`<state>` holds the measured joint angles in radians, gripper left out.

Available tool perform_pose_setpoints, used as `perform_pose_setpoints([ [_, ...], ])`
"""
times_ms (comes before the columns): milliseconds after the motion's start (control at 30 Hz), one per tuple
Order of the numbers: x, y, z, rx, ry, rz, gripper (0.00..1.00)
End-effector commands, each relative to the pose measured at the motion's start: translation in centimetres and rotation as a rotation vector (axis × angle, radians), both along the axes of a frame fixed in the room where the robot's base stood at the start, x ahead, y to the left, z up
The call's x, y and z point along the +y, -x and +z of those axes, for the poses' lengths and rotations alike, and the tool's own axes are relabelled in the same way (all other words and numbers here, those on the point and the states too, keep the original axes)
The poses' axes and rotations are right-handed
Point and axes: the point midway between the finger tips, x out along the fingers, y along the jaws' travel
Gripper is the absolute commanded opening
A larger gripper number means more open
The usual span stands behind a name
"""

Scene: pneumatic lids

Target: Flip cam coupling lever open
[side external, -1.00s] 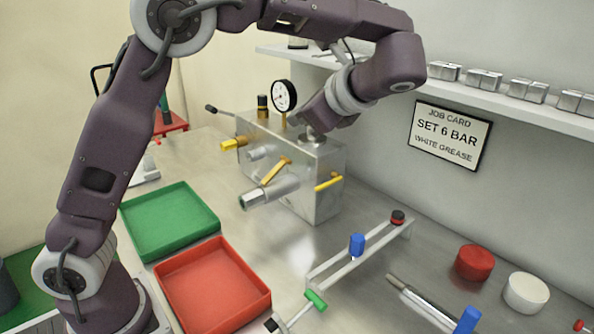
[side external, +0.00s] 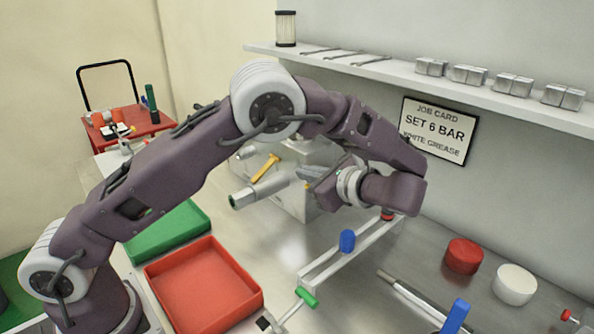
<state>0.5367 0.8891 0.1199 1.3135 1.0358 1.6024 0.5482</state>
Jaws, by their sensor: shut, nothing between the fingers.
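The metal block (side external: 290,203) stands on the bench, largely hidden behind my arm. A grey cylindrical coupling (side external: 252,194) sticks out of its front toward the lower left. A yellow lever (side external: 265,168) slants up beside this coupling. The yellow lever on the block's right face is mostly covered by my wrist; I cannot tell which lever belongs to the cam coupling. My gripper (side external: 311,188) is at the block's right side, pointing left, shut and empty. It is small and partly hidden, and I cannot tell whether it touches the block or lever.
A green tray (side external: 170,240) and a red tray (side external: 247,297) lie front left. A rail (side external: 335,262) with a blue knob (side external: 347,240) stands right of the block. Red (side external: 463,257) and white (side external: 515,286) caps sit on the bench. A shelf (side external: 400,82) runs along the wall.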

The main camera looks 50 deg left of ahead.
Motion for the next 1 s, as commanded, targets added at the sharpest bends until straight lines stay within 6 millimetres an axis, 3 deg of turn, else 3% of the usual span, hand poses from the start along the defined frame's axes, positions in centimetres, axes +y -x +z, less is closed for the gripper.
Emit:
perform_pose_setpoints([
  [200, 4.4, -0.4, -1.4, 0.003, -0.001, 0.003, 0.00],
  [400, 7.2, -0.7, -2.4, 0.002, 0.001, 0.001, 0.00],
  [600, 8.2, -0.9, -2.7, 0.000, 0.000, 0.000, 0.00],
  [1000, 8.1, -0.8, -2.6, -0.011, 0.000, -0.001, 0.00],
])
